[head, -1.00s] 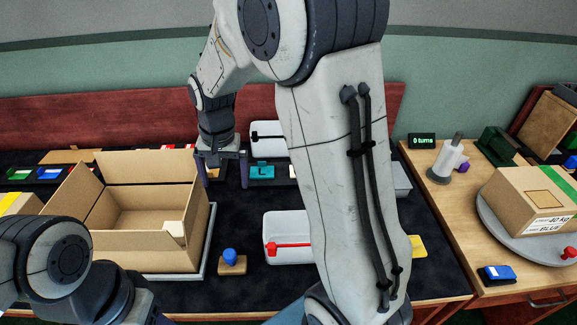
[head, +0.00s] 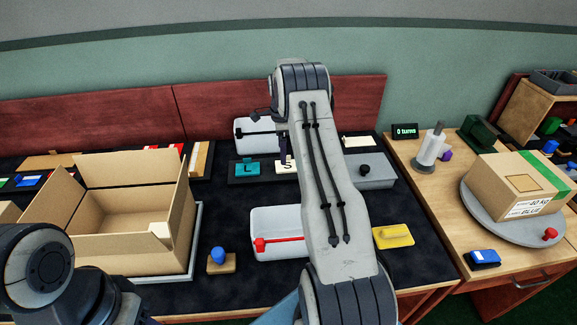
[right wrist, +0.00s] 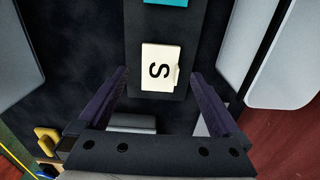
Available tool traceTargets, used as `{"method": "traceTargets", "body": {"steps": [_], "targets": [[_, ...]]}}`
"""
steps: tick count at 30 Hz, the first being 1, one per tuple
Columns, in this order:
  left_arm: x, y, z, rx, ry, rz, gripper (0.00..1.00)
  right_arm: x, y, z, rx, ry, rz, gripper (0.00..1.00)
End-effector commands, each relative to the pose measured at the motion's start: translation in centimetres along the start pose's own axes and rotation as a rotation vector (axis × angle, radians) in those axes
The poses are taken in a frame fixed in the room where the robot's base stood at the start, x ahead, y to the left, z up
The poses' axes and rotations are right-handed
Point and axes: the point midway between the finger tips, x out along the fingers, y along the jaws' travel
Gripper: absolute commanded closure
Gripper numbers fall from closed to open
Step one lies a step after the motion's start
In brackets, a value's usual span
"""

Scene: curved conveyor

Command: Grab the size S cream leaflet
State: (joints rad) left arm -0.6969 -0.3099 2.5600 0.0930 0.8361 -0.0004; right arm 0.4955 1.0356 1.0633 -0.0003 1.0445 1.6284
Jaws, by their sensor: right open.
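The size S cream leaflet (right wrist: 160,68) lies on a dark holder (right wrist: 148,18), its black S facing up in the right wrist view. In the head view the S leaflet (head: 285,167) shows beside the teal L leaflet (head: 248,168), partly covered by my right arm. My right gripper (right wrist: 159,74) is open, with a finger on each side of the S leaflet and gaps between; it is not holding it.
An open cardboard box (head: 125,253) stands at left. A grey lidded box (head: 375,175) and yellow block (head: 393,236) are to the right.

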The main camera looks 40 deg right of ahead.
Motion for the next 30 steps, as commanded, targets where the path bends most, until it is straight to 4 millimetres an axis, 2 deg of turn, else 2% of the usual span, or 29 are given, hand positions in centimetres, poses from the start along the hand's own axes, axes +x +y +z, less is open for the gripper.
{"method": "traceTargets", "body": {"steps": [5,12,16,22,28,30], "targets": [[-0.4,0.0,0.0,0.000,0.000,0.000,0.50,1.4,0.1,-0.1,-0.002,0.000,0.002,0.00],[-1.1,0.1,-0.1,0.000,0.000,0.000,0.50,4.9,0.1,-0.3,-0.003,0.000,0.001,0.00],[-1.2,0.1,-0.1,0.000,0.000,0.000,0.50,5.6,0.1,-0.3,-0.003,0.000,-0.001,0.00],[-1.1,0.1,-0.1,0.000,0.000,0.000,0.50,5.6,0.1,-0.3,-0.003,0.000,-0.002,0.00],[-1.1,0.1,-0.1,0.000,0.000,0.000,0.50,5.6,0.1,-0.3,-0.003,0.000,-0.002,0.77],[-1.1,0.1,-0.1,0.000,0.000,0.000,0.50,5.6,0.1,-0.3,-0.003,0.000,-0.002,0.79]]}}
